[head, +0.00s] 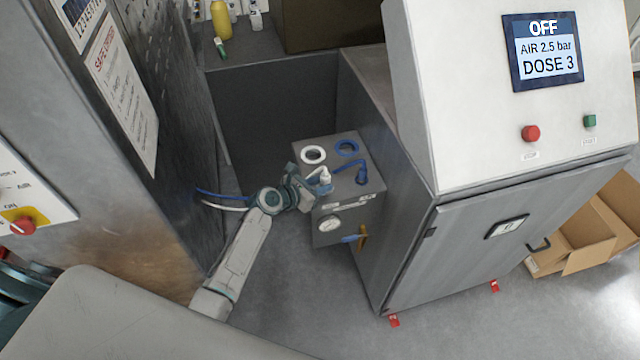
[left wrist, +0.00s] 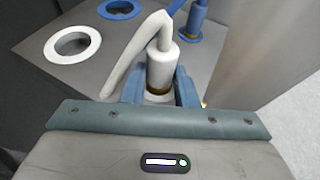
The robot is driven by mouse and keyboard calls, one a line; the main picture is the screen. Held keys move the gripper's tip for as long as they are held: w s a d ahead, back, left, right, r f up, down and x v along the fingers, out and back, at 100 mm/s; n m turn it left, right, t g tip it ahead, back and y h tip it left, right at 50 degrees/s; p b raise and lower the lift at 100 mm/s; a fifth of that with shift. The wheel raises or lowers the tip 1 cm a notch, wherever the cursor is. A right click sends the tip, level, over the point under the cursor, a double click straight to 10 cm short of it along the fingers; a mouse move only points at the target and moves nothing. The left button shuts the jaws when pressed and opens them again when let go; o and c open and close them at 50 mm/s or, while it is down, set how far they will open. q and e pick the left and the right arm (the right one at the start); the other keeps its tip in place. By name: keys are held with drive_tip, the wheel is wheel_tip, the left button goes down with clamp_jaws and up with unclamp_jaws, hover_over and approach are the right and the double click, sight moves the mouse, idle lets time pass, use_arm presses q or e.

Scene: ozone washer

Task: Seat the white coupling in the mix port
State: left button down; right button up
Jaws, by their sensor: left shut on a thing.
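The white coupling (left wrist: 163,68) stands upright between the two blue fingers of my left gripper (left wrist: 160,92), with a white hose bending from its top. My left gripper (head: 322,188) is shut on it at the front of the grey box's top in the head view. A brass band and a pale edge show at the coupling's lower end; I cannot tell if it is seated. An empty white ring port (head: 313,155) lies behind it and shows in the left wrist view (left wrist: 72,44). I cannot read which port is the mix port. My right gripper is not in view.
An empty blue ring port (head: 347,147) and a blue coupling (head: 361,176) with a hose are on the same box (head: 330,212). The box's front has a gauge (head: 330,224) and a valve handle (head: 353,239). A steel cabinet (head: 410,245) stands close right.

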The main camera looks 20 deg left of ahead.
use_arm(q)
drive_tip(key=shift+f, duration=0.2)
drive_tip(key=c, duration=1.1)
unclamp_jaws()
drive_tip(key=b+v, duration=0.1)
drive_tip(key=v, duration=0.9)
drive_tip(key=shift+s+a+r+b, duration=0.15)
drive_tip(key=shift+s+b, duration=0.2)
